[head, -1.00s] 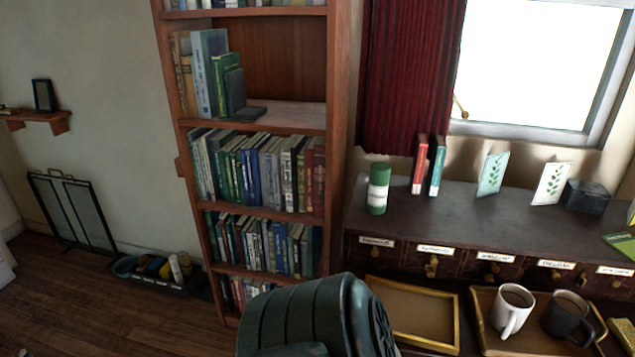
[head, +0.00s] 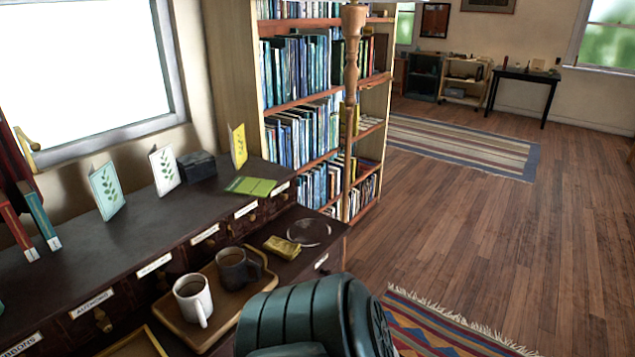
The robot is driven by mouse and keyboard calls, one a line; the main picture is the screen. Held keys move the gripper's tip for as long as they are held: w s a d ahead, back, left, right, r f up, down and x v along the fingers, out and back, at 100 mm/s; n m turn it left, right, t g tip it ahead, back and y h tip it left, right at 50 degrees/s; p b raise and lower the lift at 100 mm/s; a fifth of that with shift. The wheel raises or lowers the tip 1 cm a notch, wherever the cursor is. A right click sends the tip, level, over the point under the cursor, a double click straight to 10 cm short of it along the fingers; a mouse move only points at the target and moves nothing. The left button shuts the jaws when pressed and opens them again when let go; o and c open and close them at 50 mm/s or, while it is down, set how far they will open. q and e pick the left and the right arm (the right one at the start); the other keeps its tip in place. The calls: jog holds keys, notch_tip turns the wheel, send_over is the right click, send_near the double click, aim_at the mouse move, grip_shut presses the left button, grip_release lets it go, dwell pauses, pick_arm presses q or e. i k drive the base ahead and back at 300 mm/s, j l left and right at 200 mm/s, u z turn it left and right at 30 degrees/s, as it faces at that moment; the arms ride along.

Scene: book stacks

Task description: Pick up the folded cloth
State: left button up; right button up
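A small mustard-yellow folded cloth (head: 282,247) lies on the dark desk, just right of the wooden tray (head: 223,317) and near the desk's right end. It looks flat, and nothing covers it. A clear round dish (head: 309,232) lies right behind it. Neither of my grippers shows in the head view.
The tray holds a white mug (head: 192,298) and a dark mug (head: 236,270). Cards, a dark box (head: 197,166) and a flat green booklet (head: 251,186) sit on the drawer unit. A bookcase (head: 232,85) stands behind. Open wooden floor (head: 480,240) and rugs lie to the right.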

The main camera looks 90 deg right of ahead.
aim_at(287, 250)
jog(key=z, duration=2.2)
